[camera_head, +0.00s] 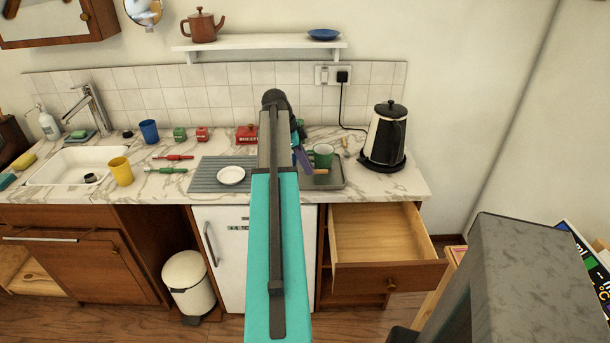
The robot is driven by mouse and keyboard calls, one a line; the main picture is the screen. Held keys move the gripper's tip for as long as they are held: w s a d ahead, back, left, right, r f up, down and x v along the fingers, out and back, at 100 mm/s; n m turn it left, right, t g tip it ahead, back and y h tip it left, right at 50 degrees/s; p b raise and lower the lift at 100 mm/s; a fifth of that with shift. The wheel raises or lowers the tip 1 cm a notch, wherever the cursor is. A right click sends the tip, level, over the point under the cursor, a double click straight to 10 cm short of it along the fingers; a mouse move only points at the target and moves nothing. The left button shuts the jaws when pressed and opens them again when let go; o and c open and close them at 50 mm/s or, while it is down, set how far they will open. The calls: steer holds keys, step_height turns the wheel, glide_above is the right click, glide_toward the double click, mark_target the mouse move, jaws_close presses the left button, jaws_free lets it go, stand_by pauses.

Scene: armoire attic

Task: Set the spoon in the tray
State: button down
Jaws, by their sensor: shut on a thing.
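The grey tray (331,183) lies on the marble counter, right of the drying mat. My gripper (300,145) is over the tray's left part, mostly hidden behind my teal and dark arm. It is shut on a slim purple utensil (303,160), seemingly the spoon, which slants down over the tray. Its bowl is not clear, and I cannot tell whether it touches the tray. A small orange-brown piece (320,172) shows in the tray, partly covered.
A black and white kettle (385,135) stands right of the tray. A white plate (231,175) sits on the grey mat (205,182). An open drawer (385,240) juts out below the tray. Cups and small boxes stand further left. A shelf (260,42) hangs above.

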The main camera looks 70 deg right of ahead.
steer(key=shift+d+f+p, duration=0.1)
steer(key=shift+f+p, duration=0.4)
steer(key=shift+f, duration=1.3)
steer(key=shift+f, duration=0.1)
steer(key=c, duration=1.8)
jaws_free()
steer(key=b+v, duration=0.2)
steer(key=v, duration=1)
steer(key=shift+w, duration=0.1)
